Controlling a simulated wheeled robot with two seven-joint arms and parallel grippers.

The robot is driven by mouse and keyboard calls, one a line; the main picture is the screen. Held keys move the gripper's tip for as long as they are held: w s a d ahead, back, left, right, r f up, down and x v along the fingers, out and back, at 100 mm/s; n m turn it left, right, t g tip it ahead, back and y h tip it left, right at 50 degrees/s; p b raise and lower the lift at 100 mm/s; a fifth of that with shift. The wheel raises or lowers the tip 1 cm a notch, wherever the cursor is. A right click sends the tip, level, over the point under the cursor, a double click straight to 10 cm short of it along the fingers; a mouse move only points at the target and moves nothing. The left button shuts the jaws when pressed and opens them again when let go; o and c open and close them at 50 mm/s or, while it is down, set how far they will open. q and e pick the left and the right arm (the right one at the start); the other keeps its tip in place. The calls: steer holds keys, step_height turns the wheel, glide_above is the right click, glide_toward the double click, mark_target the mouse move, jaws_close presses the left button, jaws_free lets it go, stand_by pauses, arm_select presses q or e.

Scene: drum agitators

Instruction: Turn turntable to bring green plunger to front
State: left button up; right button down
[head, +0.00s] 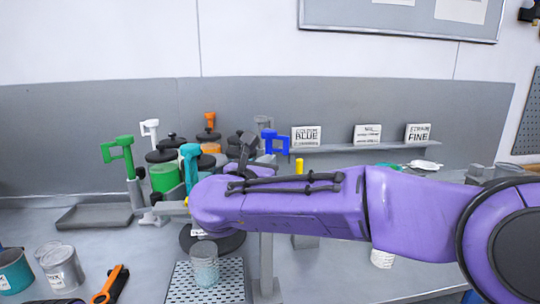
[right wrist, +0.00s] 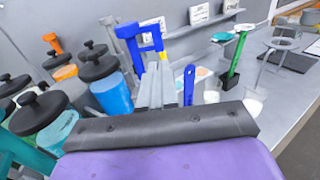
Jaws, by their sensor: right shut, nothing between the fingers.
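The green plunger (head: 118,149) stands upright at the left of the jar group in the head view, its handle high. The dark turntable (head: 234,243) shows only in part; jars and my right arm hide the rest. A teal plunger (head: 190,158) stands at the front left. A blue plunger (head: 275,143) stands at the back right and also shows in the right wrist view (right wrist: 136,42). My right gripper (right wrist: 156,82) is shut and empty, close in front of the blue plunger. In the head view it is largely behind my right arm. My left gripper is not in view.
A grey tray (head: 92,216) and metal cans (head: 60,268) lie at the left. A cup (head: 204,268) stands on a perforated plate (head: 180,290) in front. An orange-handled tool (head: 108,285) lies at the front left. Sign cards (head: 306,138) stand on a back shelf.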

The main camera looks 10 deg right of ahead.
mark_target(287, 146)
steer(key=p+x, duration=0.5)
steer(key=x, duration=0.5)
steer(key=shift+w+d+r+p, duration=0.1)
steer(key=shift+w+d+p, duration=0.05)
steer(key=shift+w+p, duration=0.2)
steer(key=shift+w, duration=0.25)
steer(key=shift+d, duration=0.15)
